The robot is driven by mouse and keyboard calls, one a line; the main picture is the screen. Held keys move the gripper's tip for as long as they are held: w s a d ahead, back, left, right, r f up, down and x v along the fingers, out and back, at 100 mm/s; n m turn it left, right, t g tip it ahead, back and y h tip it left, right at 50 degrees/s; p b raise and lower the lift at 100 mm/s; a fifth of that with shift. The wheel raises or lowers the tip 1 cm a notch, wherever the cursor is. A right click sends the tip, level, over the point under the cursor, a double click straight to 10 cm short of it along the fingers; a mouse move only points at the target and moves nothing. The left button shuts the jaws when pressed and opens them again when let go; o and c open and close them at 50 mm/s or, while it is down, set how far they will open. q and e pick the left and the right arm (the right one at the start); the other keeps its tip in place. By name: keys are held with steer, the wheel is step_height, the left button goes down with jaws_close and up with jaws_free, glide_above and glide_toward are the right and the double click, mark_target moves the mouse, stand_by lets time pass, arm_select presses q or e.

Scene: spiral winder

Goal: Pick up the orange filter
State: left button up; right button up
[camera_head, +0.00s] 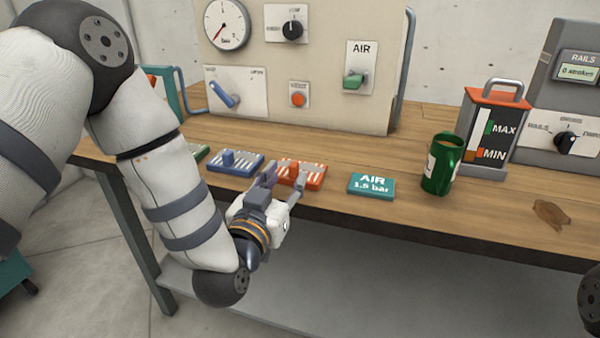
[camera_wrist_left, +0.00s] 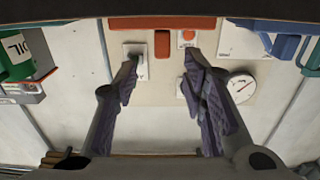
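The orange filter (camera_head: 314,178) is a flat orange block with white stripes and an upright orange knob. It lies near the front edge of the wooden bench. In the left wrist view the filter (camera_wrist_left: 140,22) is at the top, with its knob (camera_wrist_left: 162,44) pointing down the picture, between the lines of the two fingers. My left gripper (camera_head: 286,176) is open and empty at the near side of the filter, its fingers spread left and right. In the left wrist view the gripper (camera_wrist_left: 160,72) shows clear space between its fingertips. My right gripper is out of view.
A blue filter (camera_head: 236,163) lies just left of the orange one, and a teal AIR 1.5 bar block (camera_head: 371,186) lies to its right. The panel (camera_head: 330,100) rises behind.

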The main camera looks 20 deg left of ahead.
mark_target(292, 166)
arm_select(q)
steer(key=w, duration=0.5)
steer(key=shift+w, duration=0.25)
jaws_close()
